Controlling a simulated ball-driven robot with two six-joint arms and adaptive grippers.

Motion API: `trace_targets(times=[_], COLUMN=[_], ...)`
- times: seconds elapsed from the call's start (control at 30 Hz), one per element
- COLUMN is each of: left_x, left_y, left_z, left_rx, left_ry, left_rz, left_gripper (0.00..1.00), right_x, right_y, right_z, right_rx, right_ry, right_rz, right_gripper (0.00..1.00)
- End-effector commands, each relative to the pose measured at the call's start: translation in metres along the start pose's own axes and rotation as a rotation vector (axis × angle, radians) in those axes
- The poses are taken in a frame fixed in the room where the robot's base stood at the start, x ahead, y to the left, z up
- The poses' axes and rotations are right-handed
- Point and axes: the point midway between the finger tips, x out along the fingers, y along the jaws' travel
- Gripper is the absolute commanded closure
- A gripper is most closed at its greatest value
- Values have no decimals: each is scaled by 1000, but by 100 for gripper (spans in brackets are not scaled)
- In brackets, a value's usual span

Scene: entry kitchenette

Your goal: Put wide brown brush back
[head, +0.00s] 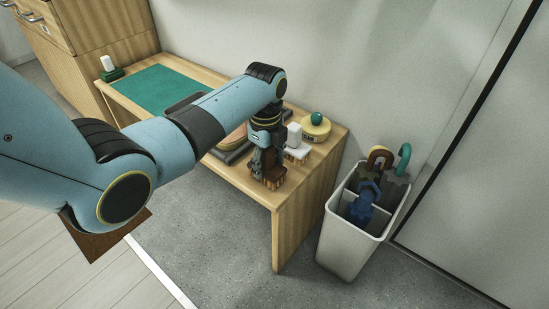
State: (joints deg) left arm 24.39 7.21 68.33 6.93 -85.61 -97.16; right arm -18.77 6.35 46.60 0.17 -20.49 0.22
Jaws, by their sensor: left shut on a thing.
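My left gripper (268,165) points down over the front right part of the wooden bench (285,208). It is shut on the wide brown brush (271,183), whose brown bristles show below the fingers, at or just above the bench top. I cannot tell whether the bristles touch the wood. The fingers hide most of the brush's upper part. My right gripper is not in view.
A white brush-like block (295,136) and a round pale tin with a green knob (316,126) stand close behind. A green mat (157,88) lies to the left. A bin (344,237) with umbrellas stands right of the bench. My arm hides part of the bench.

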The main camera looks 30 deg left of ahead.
Motion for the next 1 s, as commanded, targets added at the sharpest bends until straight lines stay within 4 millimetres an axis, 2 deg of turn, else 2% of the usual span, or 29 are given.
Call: trace_targets(times=[0.53, 0.57, 0.6, 0.73, 1.0], left_x=[9, 9, 9, 9, 9], left_y=[0, 0, 0, 0, 0], left_z=[-1, -1, -1, -1, 0], left_rx=[0, 0, 0, 0, 0], left_ry=[0, 0, 0, 0, 0], left_rz=[0, 0, 0, 0, 0], left_gripper=[96, 46, 41, 26, 26], right_x=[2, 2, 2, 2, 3], right_y=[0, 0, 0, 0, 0], right_z=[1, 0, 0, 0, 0], right_rx=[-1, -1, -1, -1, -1], right_ry=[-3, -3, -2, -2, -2], right_rz=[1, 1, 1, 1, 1], right_gripper=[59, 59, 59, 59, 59])
